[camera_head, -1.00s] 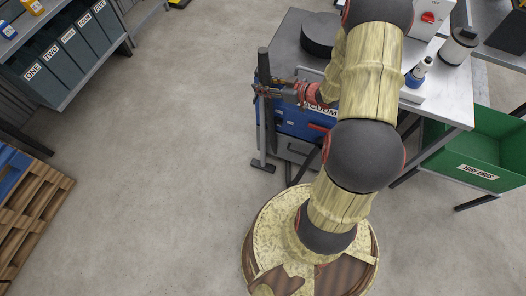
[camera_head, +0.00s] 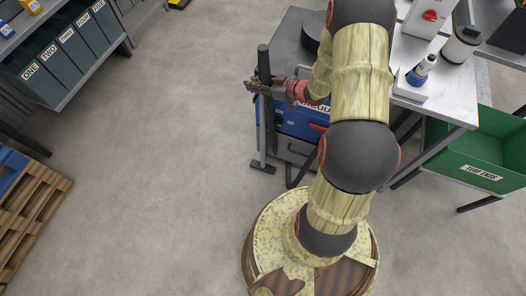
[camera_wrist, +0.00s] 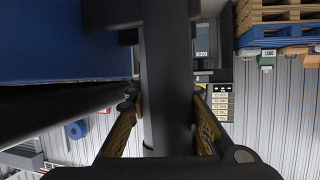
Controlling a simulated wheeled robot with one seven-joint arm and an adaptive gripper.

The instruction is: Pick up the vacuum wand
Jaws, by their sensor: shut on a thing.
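The vacuum wand (camera_head: 264,65) is a dark, upright tube with a flat foot at its lower end, beside the blue vacuum (camera_head: 296,122) at the table's left end. In the wrist view the wand (camera_wrist: 165,75) runs through the middle, between the two fingers. My gripper (camera_head: 262,88) reaches in from the right and is shut around the wand's upper part. The fingers also show in the wrist view (camera_wrist: 165,112), one on each side of the wand. My arm hides part of the vacuum and table.
A green bin (camera_head: 470,150) stands at right. Shelves with grey boxes (camera_head: 62,55) and a wooden pallet (camera_head: 30,205) are at left. The floor between is clear.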

